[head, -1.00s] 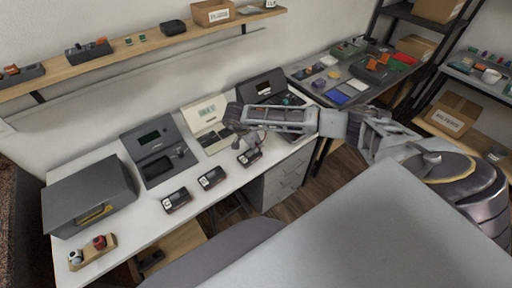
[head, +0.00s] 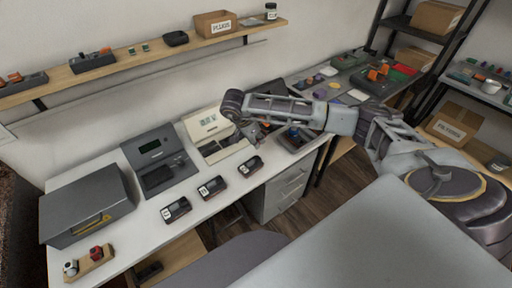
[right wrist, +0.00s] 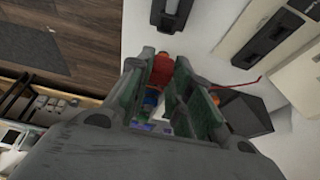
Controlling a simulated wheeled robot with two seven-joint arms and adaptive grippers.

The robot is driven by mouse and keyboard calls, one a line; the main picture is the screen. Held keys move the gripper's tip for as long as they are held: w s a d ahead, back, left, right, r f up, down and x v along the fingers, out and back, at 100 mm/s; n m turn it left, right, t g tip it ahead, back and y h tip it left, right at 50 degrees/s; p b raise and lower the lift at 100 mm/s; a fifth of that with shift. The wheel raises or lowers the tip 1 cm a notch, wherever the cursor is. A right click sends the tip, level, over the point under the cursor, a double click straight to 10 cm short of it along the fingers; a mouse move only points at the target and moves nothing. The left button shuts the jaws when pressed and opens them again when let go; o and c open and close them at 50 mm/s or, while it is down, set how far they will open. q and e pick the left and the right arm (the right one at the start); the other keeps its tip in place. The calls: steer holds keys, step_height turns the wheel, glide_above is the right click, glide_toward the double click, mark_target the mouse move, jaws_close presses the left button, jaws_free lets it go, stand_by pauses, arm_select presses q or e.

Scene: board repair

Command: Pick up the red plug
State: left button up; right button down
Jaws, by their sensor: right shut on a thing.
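My right gripper (head: 259,132) is over the white bench, in front of the cream device. In the right wrist view its two green-padded fingers (right wrist: 168,88) are shut on a red plug (right wrist: 162,70). The plug's rounded red end shows between the fingertips. Blue and orange bits show behind it, deeper between the fingers. The plug is too small to make out in the head view. My left gripper is not in view.
Several small black meters (head: 211,187) line the bench's front edge. Behind them stand a dark device (head: 158,160) and a cream device (head: 208,124). A wooden block (head: 91,263) with a white and a red knob lies at front left, before a grey box (head: 87,206).

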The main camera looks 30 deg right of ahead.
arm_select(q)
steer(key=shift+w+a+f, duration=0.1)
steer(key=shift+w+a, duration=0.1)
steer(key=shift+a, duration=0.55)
arm_select(e)
steer(key=shift+r, duration=0.85)
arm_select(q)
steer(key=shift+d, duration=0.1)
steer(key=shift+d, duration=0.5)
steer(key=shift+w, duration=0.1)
arm_select(e)
steer(key=shift+f, duration=0.15)
